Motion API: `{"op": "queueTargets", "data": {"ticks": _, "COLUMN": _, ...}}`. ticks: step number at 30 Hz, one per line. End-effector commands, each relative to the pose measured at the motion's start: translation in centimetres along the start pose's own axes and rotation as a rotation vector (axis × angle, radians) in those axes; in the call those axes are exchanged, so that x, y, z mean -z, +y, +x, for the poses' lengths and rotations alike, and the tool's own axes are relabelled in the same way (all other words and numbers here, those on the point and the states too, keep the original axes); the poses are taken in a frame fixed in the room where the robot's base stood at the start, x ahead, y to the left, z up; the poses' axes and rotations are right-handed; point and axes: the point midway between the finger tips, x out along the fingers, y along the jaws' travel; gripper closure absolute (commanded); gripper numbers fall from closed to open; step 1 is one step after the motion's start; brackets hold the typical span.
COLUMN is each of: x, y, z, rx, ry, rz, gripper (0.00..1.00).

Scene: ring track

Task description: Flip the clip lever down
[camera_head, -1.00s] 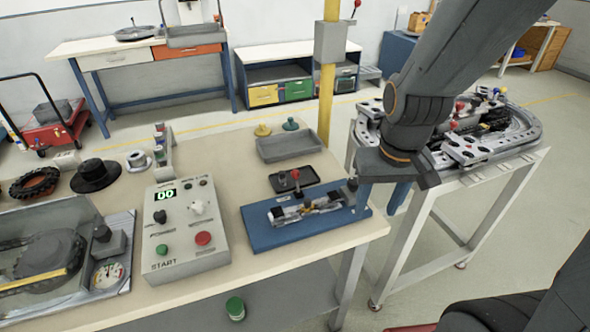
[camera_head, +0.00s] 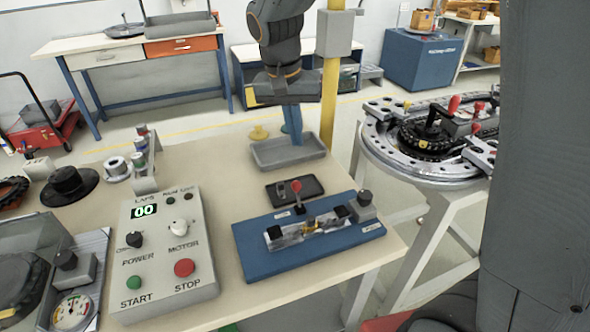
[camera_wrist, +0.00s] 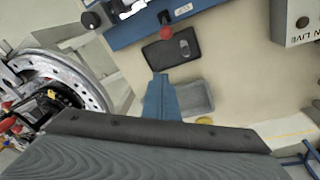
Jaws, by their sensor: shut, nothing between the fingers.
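A lever with a red knob (camera_head: 296,186) stands upright at the back edge of a blue fixture board (camera_head: 262,263). A metal piece with black clamps (camera_head: 310,231) lies on the board. In the wrist view the red knob (camera_wrist: 166,34) shows at the top, beside the blue board (camera_wrist: 126,38). My gripper (camera_head: 295,141) points down with its blue fingers shut and empty, behind the lever and in front of part of the grey tray. In the wrist view my gripper (camera_wrist: 160,78) is apart from the knob. I cannot tell if this is the clip lever.
A black dish (camera_head: 308,193) and a grey tray (camera_head: 262,163) lie behind the board. A control box (camera_head: 160,270) stands left. The ring track (camera_head: 382,150), with its own red-knobbed levers (camera_head: 454,104), is on a stand at right. Bare tabletop lies left of the dish.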

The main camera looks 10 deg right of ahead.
Motion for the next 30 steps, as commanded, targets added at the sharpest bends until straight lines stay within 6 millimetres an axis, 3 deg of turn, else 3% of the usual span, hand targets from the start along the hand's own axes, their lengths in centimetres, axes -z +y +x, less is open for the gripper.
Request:
{"op": "queueTargets", "data": {"ticks": 6, "x": -0.3, "y": -0.3, "z": 0.1, "rx": 0.002, "ry": 0.000, "rz": -0.009, "gripper": 1.00}}
{"op": "queueTargets", "data": {"ticks": 11, "x": -0.3, "y": -0.2, "z": 1.4, "rx": -0.001, "ry": -0.003, "rz": -0.008, "gripper": 1.00}}
{"op": "queueTargets", "data": {"ticks": 25, "x": -0.3, "y": -0.1, "z": 10.1, "rx": -0.002, "ry": -0.004, "rz": -0.006, "gripper": 1.00}}
{"op": "queueTargets", "data": {"ticks": 30, "x": -2.6, "y": -0.1, "z": 8.9, "rx": 0.002, "ry": -0.001, "rz": -0.009, "gripper": 1.00}}
